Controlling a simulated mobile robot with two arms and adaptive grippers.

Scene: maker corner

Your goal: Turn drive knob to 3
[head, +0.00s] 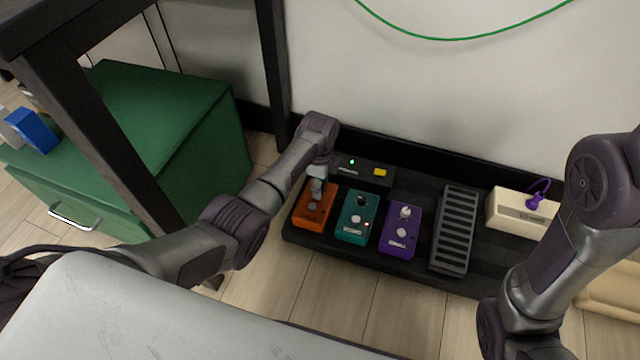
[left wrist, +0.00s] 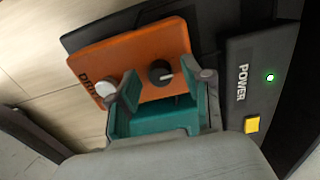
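The orange drive pedal (head: 313,217) is the leftmost pedal on the board. The left wrist view shows it close up (left wrist: 130,50), with its "DRIVE" lettering, a pale footswitch (left wrist: 105,86) and a black knob (left wrist: 159,71). The knob has a white pointer mark towards its right side; no scale numbers are legible. My left gripper (head: 317,186) is above the knob end of this pedal and hides the knob in the head view. In the left wrist view its fingertips (left wrist: 168,82) are apart, with the knob showing between and just beyond them; contact cannot be told. My right gripper is out of view.
A teal pedal (head: 356,217), a purple pedal (head: 399,230) and a black ridged treadle (head: 455,230) stand to the right on the black board. A power unit (head: 350,170) with a lit green light lies behind. A cream box (head: 520,211) is at right, a green cabinet (head: 190,130) at left.

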